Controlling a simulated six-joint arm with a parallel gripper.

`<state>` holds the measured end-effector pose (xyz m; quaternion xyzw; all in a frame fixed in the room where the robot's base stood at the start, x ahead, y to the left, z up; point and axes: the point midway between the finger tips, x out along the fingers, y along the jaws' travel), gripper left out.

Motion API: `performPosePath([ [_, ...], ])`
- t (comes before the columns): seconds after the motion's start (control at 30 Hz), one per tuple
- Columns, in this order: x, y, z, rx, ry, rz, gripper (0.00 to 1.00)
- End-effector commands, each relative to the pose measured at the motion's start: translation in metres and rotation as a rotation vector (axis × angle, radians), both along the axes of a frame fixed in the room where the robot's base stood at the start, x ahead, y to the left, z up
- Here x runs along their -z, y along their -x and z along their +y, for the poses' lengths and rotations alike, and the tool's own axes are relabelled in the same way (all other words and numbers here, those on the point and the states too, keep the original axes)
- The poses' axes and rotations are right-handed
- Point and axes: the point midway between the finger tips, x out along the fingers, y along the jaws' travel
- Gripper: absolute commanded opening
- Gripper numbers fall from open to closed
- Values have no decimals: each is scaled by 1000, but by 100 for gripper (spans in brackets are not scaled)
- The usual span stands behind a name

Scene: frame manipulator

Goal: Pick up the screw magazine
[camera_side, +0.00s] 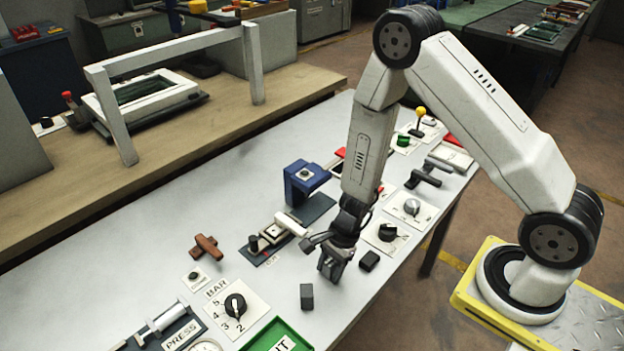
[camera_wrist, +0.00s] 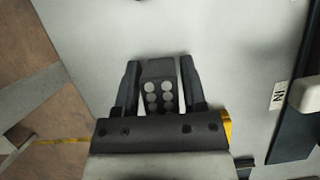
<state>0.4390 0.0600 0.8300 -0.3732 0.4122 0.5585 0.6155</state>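The screw magazine (camera_wrist: 160,90) is a dark block with rows of round, light screw heads, seen in the wrist view between the two fingers of my gripper (camera_wrist: 160,68). The fingers are apart and stand on either side of it, very close to its sides near the tips. I cannot tell whether they press on it. In the side view my gripper (camera_side: 332,272) points down, low over the grey table. The magazine cannot be made out there behind the fingers.
A small dark block (camera_side: 307,297) lies in front of my gripper and another (camera_side: 369,261) to its right. A rotary knob panel (camera_side: 236,306) and a green tray (camera_side: 272,340) are at the lower left. A blue fixture (camera_side: 303,178) stands behind. Bare tabletop (camera_side: 345,310) lies at the lower right.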

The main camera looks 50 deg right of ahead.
Motion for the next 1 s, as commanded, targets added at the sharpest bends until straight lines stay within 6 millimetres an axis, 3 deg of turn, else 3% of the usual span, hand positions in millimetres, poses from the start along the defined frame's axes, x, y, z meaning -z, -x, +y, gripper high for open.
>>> performPosePath([
  [0.03, 0, 0, 0, 0, 0, 0, 35],
  [0.13, 0, 0, 0, 0, 0, 0, 3],
  [0.17, 0, 0, 0, 0, 0, 0, 0],
  [0.67, -5, -1, 0, 1, -1, -2, 0],
  [1.0, -34, -1, 0, 0, -1, -5, 0],
])
